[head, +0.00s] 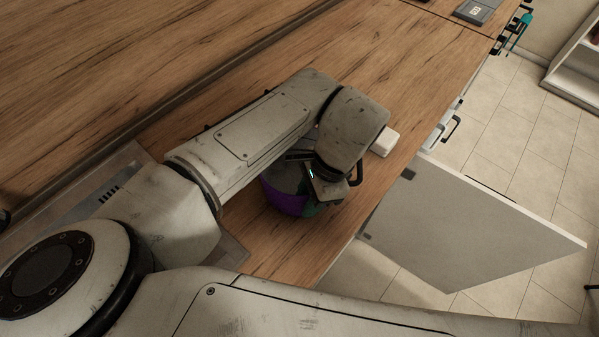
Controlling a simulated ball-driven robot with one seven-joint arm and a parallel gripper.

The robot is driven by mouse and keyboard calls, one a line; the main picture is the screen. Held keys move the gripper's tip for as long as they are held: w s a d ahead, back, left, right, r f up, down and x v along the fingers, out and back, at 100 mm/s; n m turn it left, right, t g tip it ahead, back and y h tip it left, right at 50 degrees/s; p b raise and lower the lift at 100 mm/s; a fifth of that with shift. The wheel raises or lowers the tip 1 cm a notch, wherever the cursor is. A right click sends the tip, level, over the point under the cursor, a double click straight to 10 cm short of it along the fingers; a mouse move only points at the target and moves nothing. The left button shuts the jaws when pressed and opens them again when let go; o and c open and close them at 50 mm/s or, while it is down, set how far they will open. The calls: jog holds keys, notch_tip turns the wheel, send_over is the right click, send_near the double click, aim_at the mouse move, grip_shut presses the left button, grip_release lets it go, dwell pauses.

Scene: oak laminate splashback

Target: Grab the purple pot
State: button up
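The purple pot (283,200) stands on the wooden counter near its front edge, in the middle of the head view. Its side shows purple with a dark green patch at the right, and its upper part looks grey. My gripper (332,193) is over the right side of the pot, overlapping its rim in the picture. My wrist and forearm cover part of the pot. The fingertips are mostly hidden, so I cannot tell whether they touch the pot or whether they are open or shut.
The wooden counter (410,75) is mostly clear to the upper right. A small white block (384,142) lies beside my wrist. A cabinet door (470,225) stands open below the counter's front edge. A dark grey box (476,11) sits at the far end.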

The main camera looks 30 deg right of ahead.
grip_shut()
dwell(1.2)
